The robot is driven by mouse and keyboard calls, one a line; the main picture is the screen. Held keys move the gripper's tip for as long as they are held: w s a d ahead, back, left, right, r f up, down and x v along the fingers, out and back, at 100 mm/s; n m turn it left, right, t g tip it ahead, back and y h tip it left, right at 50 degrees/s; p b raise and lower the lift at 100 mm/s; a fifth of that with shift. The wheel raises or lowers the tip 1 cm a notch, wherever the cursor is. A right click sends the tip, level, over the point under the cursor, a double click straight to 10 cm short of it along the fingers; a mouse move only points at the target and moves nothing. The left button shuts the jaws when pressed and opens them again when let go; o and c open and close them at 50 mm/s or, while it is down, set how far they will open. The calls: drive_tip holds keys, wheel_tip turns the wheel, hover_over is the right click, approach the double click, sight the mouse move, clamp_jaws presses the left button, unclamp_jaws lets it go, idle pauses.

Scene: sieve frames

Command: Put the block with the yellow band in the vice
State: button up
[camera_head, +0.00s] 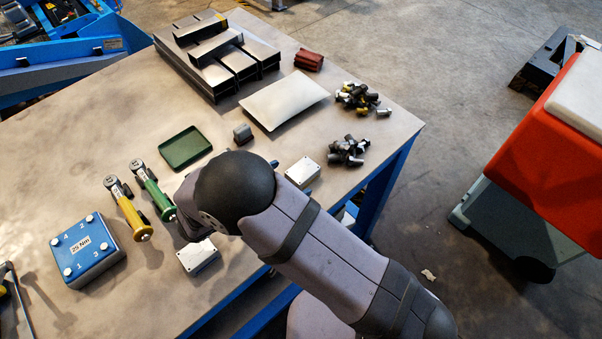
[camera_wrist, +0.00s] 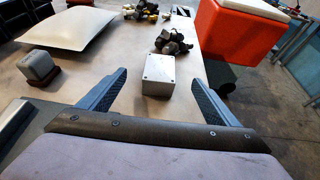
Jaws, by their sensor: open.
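I make out no yellow band on any block and no vice that I can name for sure. My gripper (camera_wrist: 159,76) is open in the wrist view, its two fingers wide apart with nothing held. A silver box with screws in its top (camera_wrist: 168,75) shows between and beyond the fingertips. It seems to be the silver box right of my arm in the head view (camera_head: 303,171). A second silver box (camera_head: 198,256) lies by the near edge. A small grey block (camera_wrist: 38,66) with a dark red-brown base is at left; it also shows in the head view (camera_head: 242,133). My arm hides the gripper in the head view.
A green tray (camera_head: 186,148), yellow-handled (camera_head: 133,215) and green-handled (camera_head: 157,195) tools and a blue block marked 25 Nm (camera_head: 85,252) lie at left. A pale plate (camera_head: 284,100), metal channels (camera_head: 238,62), a red block (camera_head: 309,60) and bolt piles (camera_head: 347,150) lie further back.

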drive_tip(key=w+d+r+m+g+p, duration=0.2)
drive_tip(key=w+d+r+m+p, duration=0.15)
drive_tip(key=w+d+m, duration=0.55)
drive_tip(key=w+a+r+g+y+p, duration=0.1)
drive_tip(key=w+a+r+y, duration=0.2)
drive_tip(key=w+y, duration=0.1)
drive_tip(key=r+m+y+b, duration=0.1)
drive_tip(key=m+y+b, duration=0.35)
drive_tip(key=y, duration=0.85)
hover_over(303, 169)
drive_tip(key=w+p, duration=0.1)
drive_tip(key=w, duration=0.2)
drive_tip(key=shift+s+a+r+m+t, duration=0.15)
drive_tip(key=shift+s+a+m+t, duration=0.2)
drive_tip(key=shift+m, duration=0.2)
drive_tip(key=s+d+f+m, duration=0.1)
drive_tip(key=s, duration=0.1)
drive_tip(key=s+d+f+m+g, duration=0.1)
drive_tip(key=s+d+f+m+h, duration=0.1)
drive_tip(key=s+d+f, duration=0.1)
drive_tip(key=shift+s+d+p, duration=0.1)
drive_tip(key=shift+s+p, duration=0.25)
drive_tip(key=shift+s+f, duration=0.1)
drive_tip(key=shift+a+f+g, duration=0.2)
drive_tip(key=shift+f+g, duration=0.05)
drive_tip(key=shift+f, duration=0.1)
drive_tip(key=shift+x, duration=3.35)
